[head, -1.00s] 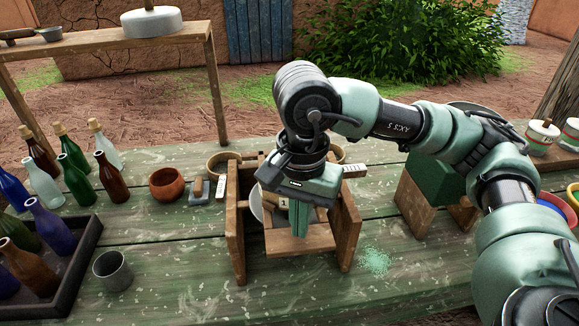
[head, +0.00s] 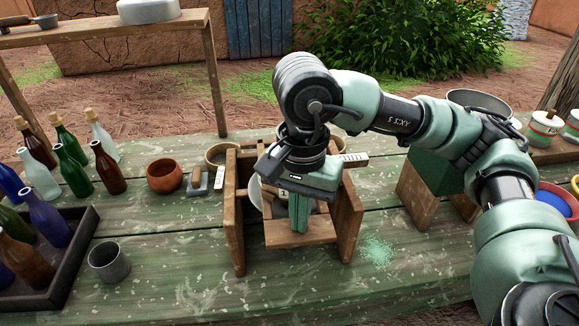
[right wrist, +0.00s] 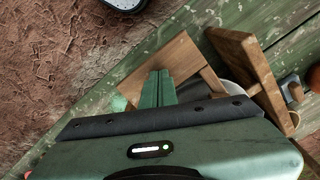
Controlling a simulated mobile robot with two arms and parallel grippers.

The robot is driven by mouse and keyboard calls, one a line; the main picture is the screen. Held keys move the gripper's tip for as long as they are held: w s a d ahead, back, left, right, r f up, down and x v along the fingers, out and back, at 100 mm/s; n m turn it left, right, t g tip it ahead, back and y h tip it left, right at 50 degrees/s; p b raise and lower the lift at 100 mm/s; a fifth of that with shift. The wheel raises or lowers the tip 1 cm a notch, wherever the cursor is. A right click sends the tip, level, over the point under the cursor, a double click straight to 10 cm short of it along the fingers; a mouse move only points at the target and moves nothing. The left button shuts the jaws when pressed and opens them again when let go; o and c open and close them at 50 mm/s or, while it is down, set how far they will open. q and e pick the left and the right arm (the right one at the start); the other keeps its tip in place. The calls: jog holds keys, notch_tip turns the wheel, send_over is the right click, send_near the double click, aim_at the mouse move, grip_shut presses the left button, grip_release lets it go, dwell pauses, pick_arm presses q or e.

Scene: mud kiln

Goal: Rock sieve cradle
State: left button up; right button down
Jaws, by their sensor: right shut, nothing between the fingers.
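The sieve cradle is a wooden frame with two upright side boards (head: 347,220) on the green plank table. A flat wooden board (head: 285,237) spans low between them. A pale round rim (head: 254,193), perhaps the sieve, and a tag marked 1 show behind my gripper, mostly hidden. My right gripper (head: 299,228) is shut and empty, pointing down between the side boards, in front of the round rim. In the right wrist view its shut fingers (right wrist: 158,88) overlap the wooden board (right wrist: 180,58); I cannot tell whether they touch it. My left gripper is out of view.
Green powder (head: 378,251) lies right of the cradle. A grey cup (head: 109,262), an orange bowl (head: 164,176) and several bottles stand left. A green block on wooden legs (head: 415,190) stands right, behind my arm. The front table middle is clear.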

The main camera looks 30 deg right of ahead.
notch_tip(320, 180, down, 2)
jog(key=shift+f+b, duration=0.25)
jog(key=shift+b, duration=0.6)
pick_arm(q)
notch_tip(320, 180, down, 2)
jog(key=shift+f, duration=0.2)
pick_arm(e)
jog(key=shift+r, duration=0.1)
notch_tip(320, 180, up, 5)
jog(key=p, duration=0.2)
jog(key=shift+p, duration=0.4)
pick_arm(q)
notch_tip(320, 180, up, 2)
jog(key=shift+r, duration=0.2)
pick_arm(e)
jog(key=shift+f, duration=0.2)
